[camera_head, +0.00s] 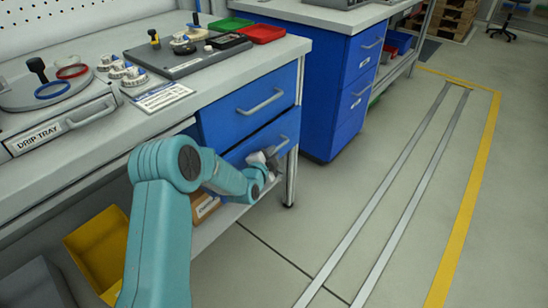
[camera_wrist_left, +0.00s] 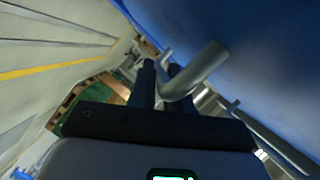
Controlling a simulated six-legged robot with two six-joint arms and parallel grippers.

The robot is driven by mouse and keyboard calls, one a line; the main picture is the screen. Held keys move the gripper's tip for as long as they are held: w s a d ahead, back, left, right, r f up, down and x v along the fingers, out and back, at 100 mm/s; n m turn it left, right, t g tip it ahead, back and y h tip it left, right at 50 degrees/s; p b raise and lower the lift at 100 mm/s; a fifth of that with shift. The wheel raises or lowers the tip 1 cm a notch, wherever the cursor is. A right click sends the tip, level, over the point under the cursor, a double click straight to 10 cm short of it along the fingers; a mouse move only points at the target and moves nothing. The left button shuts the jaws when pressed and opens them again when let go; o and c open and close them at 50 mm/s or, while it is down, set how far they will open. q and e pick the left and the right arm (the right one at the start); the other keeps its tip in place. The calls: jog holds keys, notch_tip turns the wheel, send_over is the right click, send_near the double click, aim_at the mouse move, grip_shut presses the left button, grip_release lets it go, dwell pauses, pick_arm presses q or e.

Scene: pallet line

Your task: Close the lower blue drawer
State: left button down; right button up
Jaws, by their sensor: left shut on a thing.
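The lower blue drawer (camera_head: 237,157) is under the upper blue drawer (camera_head: 250,100) in the near workbench. Its front looks almost flush with the cabinet; any small gap is hard to tell. My left gripper (camera_head: 268,160) is at the lower drawer's front, shut on its grey handle (camera_head: 283,143). In the left wrist view the bar handle (camera_wrist_left: 205,67) runs between the two dark fingers of the gripper (camera_wrist_left: 163,75), with the blue drawer front (camera_wrist_left: 265,60) close on the right. My wrist partly hides the handle in the head view. My right gripper is not in view.
A workbench top (camera_head: 215,75) carries tools and red and green trays. A second blue drawer cabinet (camera_head: 340,90) stands behind to the right. A yellow bin (camera_head: 98,248) is below the bench on the left. The floor (camera_head: 330,215) to the right is clear.

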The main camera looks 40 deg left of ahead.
aim_at(266, 147)
pick_arm(q)
jog(key=a, duration=0.3)
jog(key=shift+a+r+b, duration=0.1)
jog(key=shift+a+b, duration=0.05)
jog(key=shift+b, duration=0.2)
jog(key=c, duration=1.2)
grip_release()
jog(key=shift+w, duration=0.1)
jog(key=shift+o, duration=0.2)
jog(key=p+v, duration=0.2)
jog(key=v, duration=1.4)
jog(key=shift+s+p, duration=0.25)
jog(key=shift+p, duration=0.15)
